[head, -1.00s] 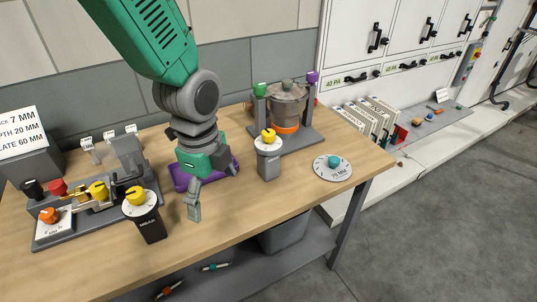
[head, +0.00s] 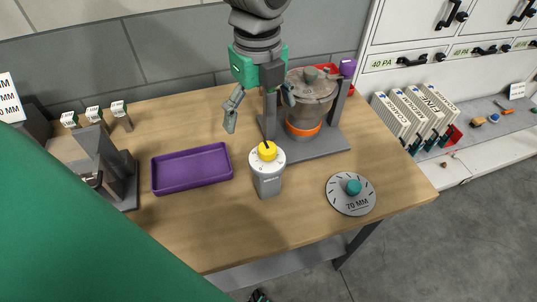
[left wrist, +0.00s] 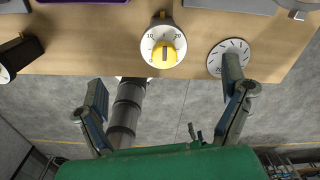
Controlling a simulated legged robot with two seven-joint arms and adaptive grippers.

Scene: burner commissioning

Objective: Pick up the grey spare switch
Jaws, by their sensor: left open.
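The grey spare switch (head: 268,182), with a yellow knob and white dial face, stands upright on the wooden table near its front. It also shows from above in the left wrist view (left wrist: 163,47). My left gripper (head: 260,112) is open and empty, above the table and beyond the switch in the head view. In the left wrist view its spread fingers (left wrist: 165,80) lie to either side of the switch's line, with the switch beyond the tips. Nothing is touching the switch that I can see. My right gripper is not in view.
A purple tray (head: 192,168) lies left of the switch, a round 70 MM dial plate (head: 350,195) to its right. A stand with a grey pot-like burner (head: 312,95) is close behind, near the gripper. Bare table surrounds the switch's front.

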